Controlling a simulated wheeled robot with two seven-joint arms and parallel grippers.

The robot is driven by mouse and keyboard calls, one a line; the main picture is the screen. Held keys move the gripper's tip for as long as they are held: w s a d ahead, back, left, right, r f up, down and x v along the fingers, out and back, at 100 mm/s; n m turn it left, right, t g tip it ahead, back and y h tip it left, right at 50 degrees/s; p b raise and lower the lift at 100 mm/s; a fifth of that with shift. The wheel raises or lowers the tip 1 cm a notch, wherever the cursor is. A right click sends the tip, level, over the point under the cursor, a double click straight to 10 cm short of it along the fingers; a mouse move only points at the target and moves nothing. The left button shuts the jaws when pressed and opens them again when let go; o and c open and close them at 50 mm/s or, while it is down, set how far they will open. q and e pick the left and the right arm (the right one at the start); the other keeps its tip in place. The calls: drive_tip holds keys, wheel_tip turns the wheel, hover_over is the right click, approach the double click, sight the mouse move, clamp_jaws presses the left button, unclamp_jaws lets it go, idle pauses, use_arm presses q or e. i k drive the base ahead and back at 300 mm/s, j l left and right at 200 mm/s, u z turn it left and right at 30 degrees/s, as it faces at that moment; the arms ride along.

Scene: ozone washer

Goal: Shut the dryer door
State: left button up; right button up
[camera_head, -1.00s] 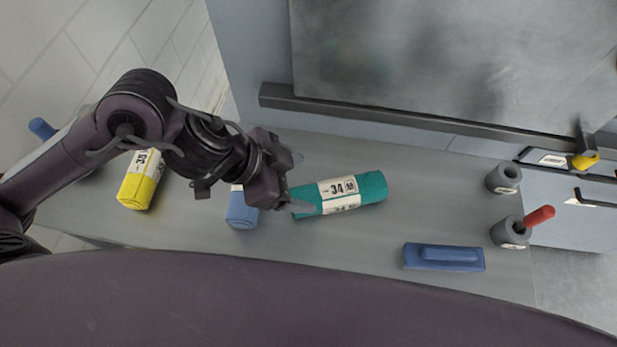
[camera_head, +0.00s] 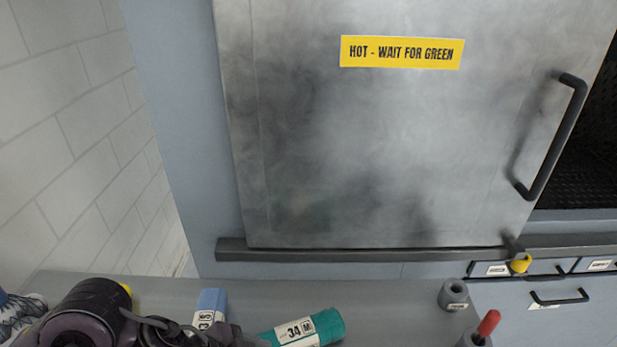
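The dryer door (camera_head: 370,140) is a grey metal panel with a yellow label reading "HOT - WAIT FOR GREEN" (camera_head: 402,52). It has a black bar handle (camera_head: 556,138) near its right edge. A dark opening (camera_head: 597,140) shows to the right of the door, so the door does not cover all of it. My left gripper (camera_head: 232,337) is low at the bottom edge, well below the door and beside a teal roll; its fingers are mostly out of the picture. My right gripper is not in view.
A dark rail (camera_head: 350,255) runs under the door, with a yellow-tipped piece (camera_head: 520,263) near the door's lower right corner. The grey counter holds a teal roll (camera_head: 325,325), a blue roll (camera_head: 211,300) and a grey holder (camera_head: 453,294). Drawers (camera_head: 560,318) are at lower right.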

sight(352, 123)
drive_tip(key=k+l, duration=0.35)
drive_tip(key=k, duration=0.2)
drive_tip(key=k+l, duration=0.35)
drive_tip(key=k, duration=0.2)
